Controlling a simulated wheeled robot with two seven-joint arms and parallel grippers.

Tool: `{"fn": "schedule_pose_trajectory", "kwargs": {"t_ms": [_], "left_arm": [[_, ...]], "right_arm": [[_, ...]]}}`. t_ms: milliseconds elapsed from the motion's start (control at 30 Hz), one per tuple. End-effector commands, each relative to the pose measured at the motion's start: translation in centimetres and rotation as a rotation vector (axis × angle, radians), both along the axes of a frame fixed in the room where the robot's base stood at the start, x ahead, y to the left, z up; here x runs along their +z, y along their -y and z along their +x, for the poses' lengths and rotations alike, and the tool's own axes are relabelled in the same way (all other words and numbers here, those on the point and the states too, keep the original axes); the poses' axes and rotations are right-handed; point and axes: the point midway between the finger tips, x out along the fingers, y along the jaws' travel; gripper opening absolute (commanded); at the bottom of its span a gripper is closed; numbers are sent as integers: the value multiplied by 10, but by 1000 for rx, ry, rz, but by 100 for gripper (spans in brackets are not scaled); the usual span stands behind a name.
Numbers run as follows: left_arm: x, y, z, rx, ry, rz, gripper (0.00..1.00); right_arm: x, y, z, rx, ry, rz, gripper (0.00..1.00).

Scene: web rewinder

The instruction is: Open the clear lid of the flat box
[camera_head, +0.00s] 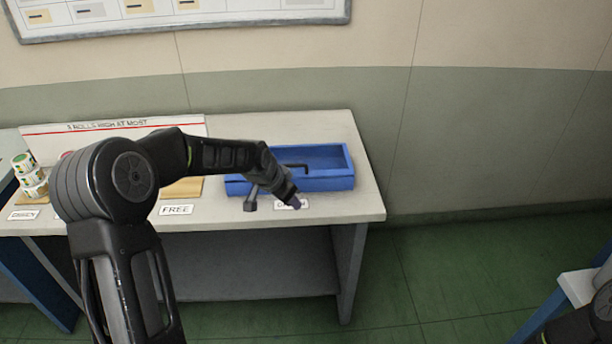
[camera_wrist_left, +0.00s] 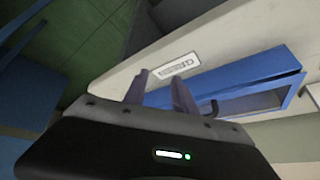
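The flat blue box (camera_head: 340,183) sits at the right end of the table; it also shows in the left wrist view (camera_wrist_left: 245,74). A bluish-grey pane (camera_wrist_left: 255,103) lies inside its blue frame and seems to be the clear lid, lying flat. A small black handle (camera_head: 298,167) shows at the box, also in the left wrist view (camera_wrist_left: 213,108). My left gripper (camera_head: 272,199) is in front of the box, near the table's front edge, fingers apart and empty; they also show in the left wrist view (camera_wrist_left: 160,92). Contact with the box cannot be told. My right gripper is out of view.
A white label (camera_wrist_left: 177,66) lies on the table in front of the box. A "FREE" label (camera_head: 176,210) and a wooden board (camera_head: 184,187) are left of it. Stacked rolls (camera_head: 32,178) stand at the far left. The tabletop (camera_head: 365,208) right of the box is clear.

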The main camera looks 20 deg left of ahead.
Motion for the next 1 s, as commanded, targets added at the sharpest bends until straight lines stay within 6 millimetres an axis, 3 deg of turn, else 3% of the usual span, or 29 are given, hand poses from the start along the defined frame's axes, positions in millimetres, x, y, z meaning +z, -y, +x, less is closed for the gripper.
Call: {"fn": "schedule_pose_trajectory", "kwargs": {"t_ms": [167,267,367,467,567,667,800,900,1000], "left_arm": [[-2,1,-1,-1,-2,-3,32],[-13,10,-4,3,-12,-20,32],[-38,31,-14,10,-39,-60,32],[-77,64,-34,29,-86,-124,32],[-124,106,-68,65,-153,-203,32],[-172,150,-119,123,-239,-281,32],[-224,201,-206,229,-372,-361,32],[-245,222,-264,304,-453,-385,32],[-255,232,-308,362,-511,-393,32]], "right_arm": [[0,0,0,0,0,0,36],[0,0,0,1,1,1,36],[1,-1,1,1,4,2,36],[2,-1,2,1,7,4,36],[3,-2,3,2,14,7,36],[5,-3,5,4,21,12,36],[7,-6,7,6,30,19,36],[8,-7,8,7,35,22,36],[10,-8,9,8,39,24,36]]}}
